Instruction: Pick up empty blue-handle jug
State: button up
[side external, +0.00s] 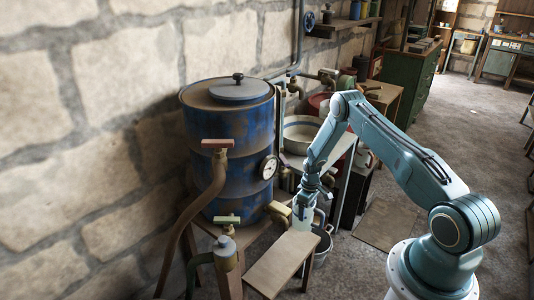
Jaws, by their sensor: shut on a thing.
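My gripper (306,192) points down beside the blue barrel, above the far end of a small wooden bench. It is shut on a pale, whitish jug (303,215), which looks upright. The jug's base is at or just above the bench end; I cannot tell whether it touches. A blue handle cannot be made out at this size, and the fingers hide the jug's upper part. The inside of the jug is not visible.
The blue barrel (228,130) with a gauge (268,167) and brown pipes stands left of my gripper. The wooden bench (283,262) is below, with a grey bucket (321,246) at its right. A white basin (301,131) stands behind. Floor at right is open.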

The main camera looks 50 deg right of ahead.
notch_tip(320, 180, up, 11)
dwell(0.4)
dwell(0.4)
jog(key=shift+a+r, duration=0.1)
jog(key=shift+r, duration=0.05)
